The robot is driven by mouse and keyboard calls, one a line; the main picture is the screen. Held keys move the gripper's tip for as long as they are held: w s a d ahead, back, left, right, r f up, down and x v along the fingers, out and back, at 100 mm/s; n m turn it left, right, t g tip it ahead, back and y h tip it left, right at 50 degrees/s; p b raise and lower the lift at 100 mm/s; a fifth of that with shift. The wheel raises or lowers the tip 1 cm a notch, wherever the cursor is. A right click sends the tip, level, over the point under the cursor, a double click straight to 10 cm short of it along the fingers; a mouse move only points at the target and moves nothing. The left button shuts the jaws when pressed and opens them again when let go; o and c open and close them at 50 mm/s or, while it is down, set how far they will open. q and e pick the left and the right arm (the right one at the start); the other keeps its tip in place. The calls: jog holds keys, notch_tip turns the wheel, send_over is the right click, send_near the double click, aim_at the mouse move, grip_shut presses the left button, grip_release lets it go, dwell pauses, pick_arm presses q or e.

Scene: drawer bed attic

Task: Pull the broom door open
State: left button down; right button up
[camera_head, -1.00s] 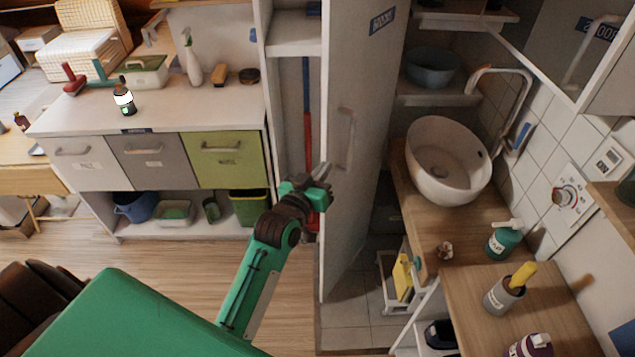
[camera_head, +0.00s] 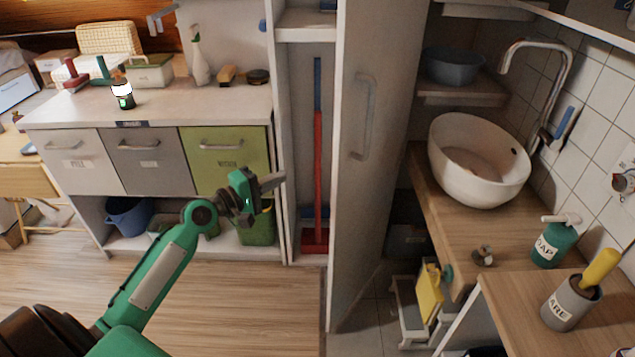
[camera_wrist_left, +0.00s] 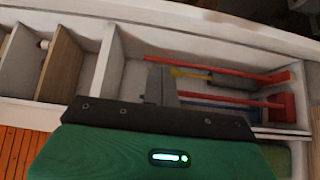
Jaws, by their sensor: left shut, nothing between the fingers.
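The broom door (camera_head: 372,160) is a tall pale panel with a bar handle (camera_head: 363,117), and it stands swung open in the head view. The open cabinet beside it shows a red broom (camera_head: 317,170) standing upright. My left gripper (camera_head: 272,182) is shut and empty, in front of the cabinet and left of the door, apart from the handle. In the left wrist view the gripper (camera_wrist_left: 160,85) points toward the cabinet's inside, where red-handled tools (camera_wrist_left: 215,66) show. My right gripper is not in view.
A counter (camera_head: 160,108) with white, grey and green drawers stands at the left. A washbasin (camera_head: 478,160) sits on a wooden top at the right. A small stand with a yellow cloth (camera_head: 430,293) is right of the door. The wood floor (camera_head: 240,310) before the cabinet is clear.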

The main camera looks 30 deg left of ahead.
pick_arm(q)
jog(key=w+d+p, duration=0.2)
jog(key=w+d, duration=0.6)
jog(key=shift+w+p, duration=0.25)
jog(key=shift+p, duration=0.15)
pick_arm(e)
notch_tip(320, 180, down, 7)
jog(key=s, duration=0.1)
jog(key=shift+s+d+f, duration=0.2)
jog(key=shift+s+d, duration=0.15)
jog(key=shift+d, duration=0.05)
pick_arm(q)
jog(key=shift+d, duration=0.1)
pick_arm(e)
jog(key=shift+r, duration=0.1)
